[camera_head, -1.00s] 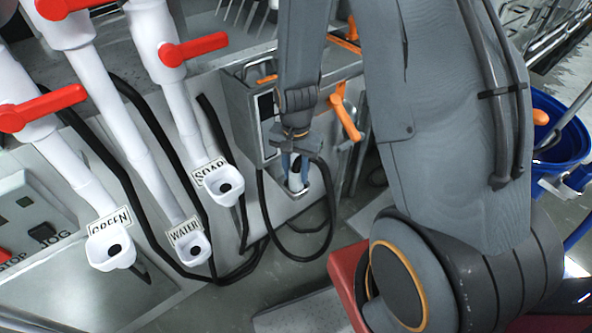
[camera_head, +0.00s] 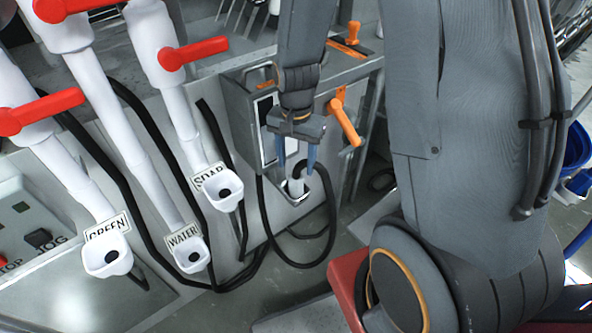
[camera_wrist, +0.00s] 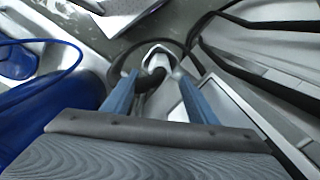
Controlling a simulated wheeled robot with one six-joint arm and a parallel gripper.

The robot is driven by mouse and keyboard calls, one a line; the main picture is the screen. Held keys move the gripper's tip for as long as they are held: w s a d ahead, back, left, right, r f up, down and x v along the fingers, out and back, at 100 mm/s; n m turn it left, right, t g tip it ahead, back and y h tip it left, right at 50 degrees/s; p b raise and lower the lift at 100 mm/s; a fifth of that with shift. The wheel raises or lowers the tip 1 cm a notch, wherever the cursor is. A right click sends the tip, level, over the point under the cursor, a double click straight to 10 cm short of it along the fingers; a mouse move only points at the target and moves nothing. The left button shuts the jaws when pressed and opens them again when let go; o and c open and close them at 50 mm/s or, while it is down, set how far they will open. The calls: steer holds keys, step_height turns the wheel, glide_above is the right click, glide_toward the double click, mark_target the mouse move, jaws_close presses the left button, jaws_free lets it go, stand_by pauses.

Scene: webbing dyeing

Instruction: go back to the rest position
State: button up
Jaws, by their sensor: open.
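My gripper (camera_head: 297,160) points down in front of the grey machine in the head view. A white fitting with a black hose end (camera_head: 296,183) stands in a small bracket just below and behind the fingertips. In the wrist view that fitting (camera_wrist: 159,58) lies beyond the fingertips. I cannot tell whether a finger touches it.
White pipes with red levers (camera_head: 193,50) and funnels labelled GREEN (camera_head: 108,258), WATER (camera_head: 191,252) and SOAP (camera_head: 226,196) stand at left. An orange handle (camera_head: 344,116) sits right of my gripper. A blue bucket (camera_head: 577,150) is at the right edge. Black hoses loop below.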

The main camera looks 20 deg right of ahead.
steer(key=shift+s+r, duration=0.1)
steer(key=shift+r, duration=0.8)
steer(key=s+r+n, duration=0.8)
steer(key=s, duration=0.1)
steer(key=shift+s+r+n+t, duration=0.2)
steer(key=shift+n+t, duration=0.1)
steer(key=shift+t, duration=0.1)
